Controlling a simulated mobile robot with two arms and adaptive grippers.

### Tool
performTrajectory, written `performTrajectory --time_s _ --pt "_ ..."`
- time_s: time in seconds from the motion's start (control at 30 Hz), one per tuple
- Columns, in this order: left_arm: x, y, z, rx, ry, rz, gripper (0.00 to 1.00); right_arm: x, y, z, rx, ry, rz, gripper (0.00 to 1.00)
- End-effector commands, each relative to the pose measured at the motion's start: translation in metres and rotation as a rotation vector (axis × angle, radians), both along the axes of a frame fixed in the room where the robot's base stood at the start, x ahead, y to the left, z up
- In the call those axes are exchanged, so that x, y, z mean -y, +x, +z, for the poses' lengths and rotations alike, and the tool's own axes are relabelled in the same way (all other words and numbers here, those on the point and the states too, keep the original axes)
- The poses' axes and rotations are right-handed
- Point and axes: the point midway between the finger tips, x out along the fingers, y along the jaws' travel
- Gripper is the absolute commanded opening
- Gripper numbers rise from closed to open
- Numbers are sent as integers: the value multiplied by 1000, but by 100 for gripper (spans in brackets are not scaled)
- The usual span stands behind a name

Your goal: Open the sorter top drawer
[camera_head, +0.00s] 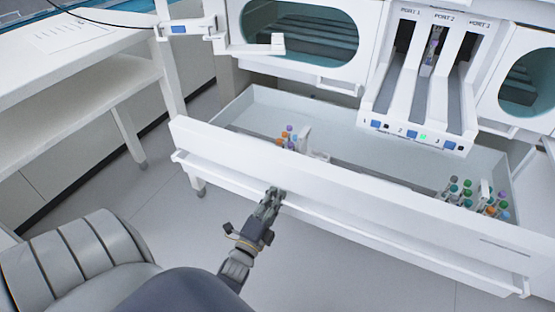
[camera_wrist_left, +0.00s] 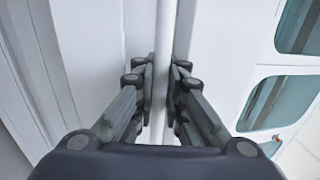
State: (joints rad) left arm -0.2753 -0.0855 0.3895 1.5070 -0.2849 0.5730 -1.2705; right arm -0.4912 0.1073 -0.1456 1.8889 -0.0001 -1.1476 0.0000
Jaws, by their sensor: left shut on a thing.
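The sorter's top drawer (camera_head: 345,176) is pulled out, and its open inside shows in the head view. A long white handle bar (camera_head: 350,217) runs along its front. My left gripper (camera_head: 274,194) is at this handle, left of its middle. In the left wrist view the two dark fingers (camera_wrist_left: 162,85) are shut on the handle rail (camera_wrist_left: 165,35) between them. My right gripper is not in view.
Several capped tubes (camera_head: 288,137) stand inside the drawer at the left, and several more (camera_head: 467,190) at the right. The port unit (camera_head: 420,75) overhangs the drawer. A white table (camera_head: 75,50) stands at the left. Floor (camera_head: 150,190) is clear between table and drawer.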

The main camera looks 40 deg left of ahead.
Motion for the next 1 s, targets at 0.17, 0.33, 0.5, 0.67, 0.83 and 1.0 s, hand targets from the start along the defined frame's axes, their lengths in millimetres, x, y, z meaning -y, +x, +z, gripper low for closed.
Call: performTrajectory --time_s 0.17,0.33,0.5,0.67,0.83,1.0 --pt "0 -1 -3 -7 -2 0 0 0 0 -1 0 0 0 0" --pt "1 -1 -3 -7 -2 0 10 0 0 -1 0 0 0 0" --pt "0 -1 -2 -5 -1 0 19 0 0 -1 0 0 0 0" --pt "0 -1 -1 -3 -1 0 19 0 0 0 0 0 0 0" --pt "3 -11 -5 -6 -2 1 19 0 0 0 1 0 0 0" --pt "9 -39 -11 -8 -2 2 19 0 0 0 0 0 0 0"
